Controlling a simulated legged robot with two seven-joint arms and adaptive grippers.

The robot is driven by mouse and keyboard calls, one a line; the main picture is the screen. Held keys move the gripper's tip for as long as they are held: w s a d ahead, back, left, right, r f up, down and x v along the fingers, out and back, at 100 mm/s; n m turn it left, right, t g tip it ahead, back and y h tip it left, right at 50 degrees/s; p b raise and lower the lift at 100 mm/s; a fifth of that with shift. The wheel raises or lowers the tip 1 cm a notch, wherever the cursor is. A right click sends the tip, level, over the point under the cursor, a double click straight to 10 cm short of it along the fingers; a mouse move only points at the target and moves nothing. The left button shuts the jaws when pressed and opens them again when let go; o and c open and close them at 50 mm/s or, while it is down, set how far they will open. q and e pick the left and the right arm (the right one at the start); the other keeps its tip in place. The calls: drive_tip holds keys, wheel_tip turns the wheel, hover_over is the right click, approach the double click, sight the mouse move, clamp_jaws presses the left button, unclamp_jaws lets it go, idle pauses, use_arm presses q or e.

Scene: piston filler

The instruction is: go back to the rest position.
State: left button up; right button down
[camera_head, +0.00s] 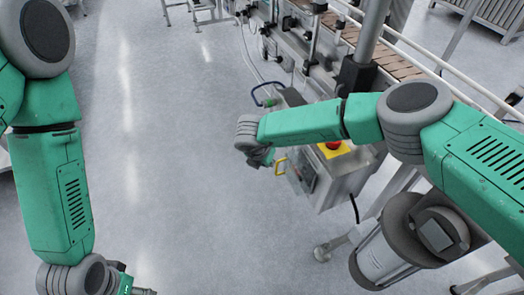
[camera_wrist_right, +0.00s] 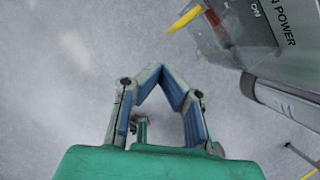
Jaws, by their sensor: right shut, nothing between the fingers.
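My right gripper (camera_head: 262,156) hangs in front of the machine's control box, at the end of the green right arm. In the right wrist view its blue-padded fingers (camera_wrist_right: 160,70) meet at the tips with nothing between them, over bare floor. My left arm comes down along the left side of the head view. Only a small part of the left gripper (camera_head: 143,291) shows at the bottom edge, so its jaws cannot be read.
The grey control box (camera_head: 322,184) with a red stop button (camera_head: 333,145) and a yellow handle (camera_head: 280,167) is close beside my right gripper. The "ON" and "POWER" panel (camera_wrist_right: 262,30) shows in the wrist view. A conveyor (camera_head: 395,62) runs behind. Floor at centre-left is clear.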

drive_tip(key=s+d+f+n+t+y, duration=0.15)
drive_tip(key=s+d+n, duration=0.25)
drive_tip(key=s+n, duration=0.7)
drive_tip(key=s+d+f+n+t+y, duration=0.15)
drive_tip(key=s+d+n, duration=0.4)
drive_tip(key=n, duration=1.15)
drive_tip(key=s+d+r+n+g, duration=0.2)
drive_tip(key=s+d+n+g, duration=0.1)
drive_tip(key=s+d+n, duration=0.4)
drive_tip(key=s+d+r+n+g, duration=0.2)
drive_tip(key=s+d+n, duration=0.5)
drive_tip(key=s, duration=0.6)
drive_tip(key=d+g, duration=0.1)
drive_tip(key=d, duration=0.1)
drive_tip(key=shift+s+d+r+h, duration=0.2)
drive_tip(key=shift+d+r+h, duration=0.1)
drive_tip(key=shift+d+h, duration=0.1)
drive_tip(key=shift+a, duration=0.15)
